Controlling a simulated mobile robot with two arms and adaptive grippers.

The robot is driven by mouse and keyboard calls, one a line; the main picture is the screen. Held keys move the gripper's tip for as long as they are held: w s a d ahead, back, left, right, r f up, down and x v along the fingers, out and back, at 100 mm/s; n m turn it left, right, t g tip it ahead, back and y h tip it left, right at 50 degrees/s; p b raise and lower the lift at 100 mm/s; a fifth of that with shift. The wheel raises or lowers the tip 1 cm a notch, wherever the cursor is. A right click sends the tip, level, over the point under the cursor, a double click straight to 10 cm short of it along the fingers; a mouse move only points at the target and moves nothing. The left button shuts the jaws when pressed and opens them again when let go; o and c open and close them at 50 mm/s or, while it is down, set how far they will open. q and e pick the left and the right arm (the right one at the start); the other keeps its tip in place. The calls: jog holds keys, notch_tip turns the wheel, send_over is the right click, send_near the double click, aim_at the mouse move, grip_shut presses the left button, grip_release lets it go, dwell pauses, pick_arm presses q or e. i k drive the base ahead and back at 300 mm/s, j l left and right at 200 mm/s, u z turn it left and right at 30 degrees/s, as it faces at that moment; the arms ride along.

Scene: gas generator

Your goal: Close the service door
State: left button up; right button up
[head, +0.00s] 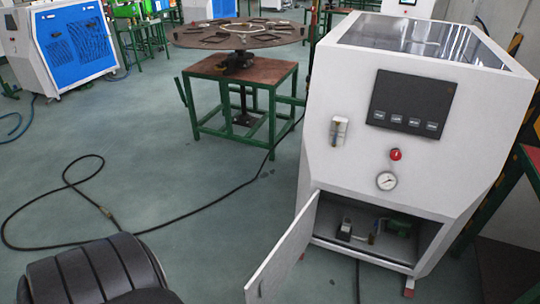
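The service door (284,256) is a white panel low on the front of the white gas generator cabinet (352,165). It stands open, hinged at the left side of the opening and swung out toward me and to the left. A small dark handle slot shows near its lower free edge. The lower compartment (377,231) is exposed, with small green and metal parts inside. Neither gripper shows in the head view. A dark ribbed part at the bottom left looks like my own arm.
A green-framed table (240,75) with a round top (238,33) stands behind, left of the cabinet. A black cable (200,211) loops across the floor at left. A blue and white machine (62,45) stands at the far left. The floor (225,250) left of the door is open.

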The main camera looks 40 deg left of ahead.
aim_at(276, 268)
jog(key=k+j, duration=0.1)
jog(key=j, duration=0.35)
jog(key=j+z, duration=0.1)
jog(key=j, duration=0.4)
jog(key=k+j, duration=0.15)
jog(key=j, duration=0.3)
jog(key=k+j+z, duration=0.1)
jog(key=j, duration=0.35)
jog(key=k+j, duration=0.15)
jog(key=j, duration=0.15)
jog(key=k+j, duration=0.1)
jog(key=j, duration=0.2)
jog(key=k+j+z, duration=0.1)
jog(key=j, duration=0.2)
jog(key=u, duration=0.35)
jog(key=k, duration=0.05)
